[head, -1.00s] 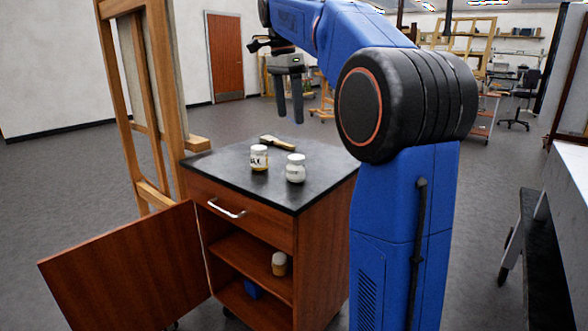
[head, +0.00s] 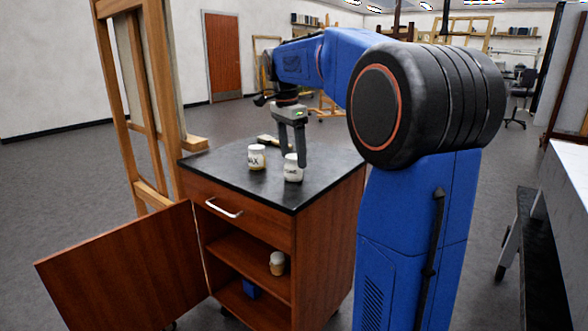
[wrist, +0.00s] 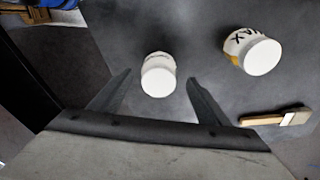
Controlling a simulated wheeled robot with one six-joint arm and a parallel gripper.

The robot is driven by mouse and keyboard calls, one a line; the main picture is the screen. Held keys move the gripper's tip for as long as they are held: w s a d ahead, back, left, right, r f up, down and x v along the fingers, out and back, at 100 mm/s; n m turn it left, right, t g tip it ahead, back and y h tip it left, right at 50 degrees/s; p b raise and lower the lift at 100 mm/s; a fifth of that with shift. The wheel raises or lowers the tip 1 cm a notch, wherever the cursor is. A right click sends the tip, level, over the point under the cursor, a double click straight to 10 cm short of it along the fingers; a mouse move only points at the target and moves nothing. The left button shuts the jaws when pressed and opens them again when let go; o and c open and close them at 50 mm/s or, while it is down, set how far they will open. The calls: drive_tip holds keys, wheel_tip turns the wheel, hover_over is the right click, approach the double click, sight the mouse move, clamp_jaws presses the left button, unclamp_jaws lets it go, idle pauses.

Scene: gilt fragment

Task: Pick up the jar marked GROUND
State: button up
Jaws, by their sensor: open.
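Two white-lidded jars stand upright on the black top of a wooden cabinet. The left one (head: 256,158) reads "AX" in the head view, and the wrist view shows "WAX" on it (wrist: 252,50). The right jar (head: 292,173) is white with a label I cannot read; GROUND is not legible on any jar. My gripper (head: 293,158) is open and points down at this right jar. In the wrist view the jar (wrist: 158,76) appears between the two fingertips (wrist: 160,77). I cannot tell whether the fingers reach down around it. The fingers partly hide it in the head view.
A brush (wrist: 280,117) lies on the cabinet top (head: 320,170) behind the jars. Another jar (head: 277,263) and a blue thing (head: 251,289) sit on the shelves below. The cabinet door (head: 125,265) stands open at the left front, and an easel (head: 140,90) rises behind.

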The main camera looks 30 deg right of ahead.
sight(293, 156)
drive_tip(key=shift+s+d+f, duration=0.1)
drive_tip(key=shift+d+f, duration=0.05)
drive_tip(key=shift+f, duration=1.4)
drive_tip(key=c, duration=1.3)
